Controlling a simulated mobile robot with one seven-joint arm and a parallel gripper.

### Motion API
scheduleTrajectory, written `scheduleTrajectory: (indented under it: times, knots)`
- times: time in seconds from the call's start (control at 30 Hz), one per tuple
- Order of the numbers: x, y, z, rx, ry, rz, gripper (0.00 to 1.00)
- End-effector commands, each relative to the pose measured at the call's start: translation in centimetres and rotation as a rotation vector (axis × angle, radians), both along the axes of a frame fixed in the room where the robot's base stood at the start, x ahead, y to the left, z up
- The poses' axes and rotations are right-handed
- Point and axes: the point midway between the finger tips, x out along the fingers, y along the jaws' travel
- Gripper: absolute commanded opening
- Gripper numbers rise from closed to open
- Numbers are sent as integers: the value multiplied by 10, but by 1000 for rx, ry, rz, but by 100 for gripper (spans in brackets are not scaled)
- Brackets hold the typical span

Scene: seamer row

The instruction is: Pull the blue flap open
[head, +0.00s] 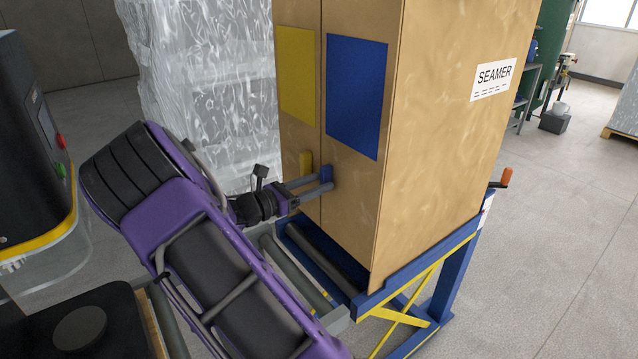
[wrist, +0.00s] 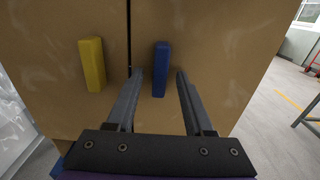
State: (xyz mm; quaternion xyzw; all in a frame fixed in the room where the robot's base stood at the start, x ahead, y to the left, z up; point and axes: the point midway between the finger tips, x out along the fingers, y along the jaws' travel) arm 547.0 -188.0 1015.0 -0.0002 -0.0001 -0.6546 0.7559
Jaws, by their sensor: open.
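A tall brown carton (head: 440,110) has two front flaps with a dark vertical seam between them. The right flap (head: 345,220) bears a blue square (head: 356,95) and a small upright blue handle (head: 326,172) near the seam. The handle also shows in the wrist view (wrist: 160,68). The left flap bears a yellow square (head: 297,75) and a yellow handle (head: 306,162). Both flaps look shut. My gripper (head: 322,183) is open at the blue handle. In the wrist view its two fingers (wrist: 160,75) appear either side of the handle; contact cannot be told.
The carton stands on a blue frame (head: 400,282) with grey rollers (head: 325,258) and an orange-knobbed crank (head: 506,177) at its right. A plastic-wrapped stack (head: 205,85) stands behind left. A dark machine (head: 30,140) is at far left.

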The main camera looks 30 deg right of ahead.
Motion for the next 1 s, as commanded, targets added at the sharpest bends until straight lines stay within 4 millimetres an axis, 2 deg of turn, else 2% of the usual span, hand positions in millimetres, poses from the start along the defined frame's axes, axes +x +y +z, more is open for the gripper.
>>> scheduleTrajectory:
  times: [0.13,0.4,0.47,0.7,1.0]
  knots:
    - [1,-8,0,1,0,0,52]
    - [2,-10,0,1,0,0,52]
    - [1,-10,0,1,0,0,44]
    - [1,-10,0,1,0,0,0]
    - [1,-10,0,1,0,0,0]
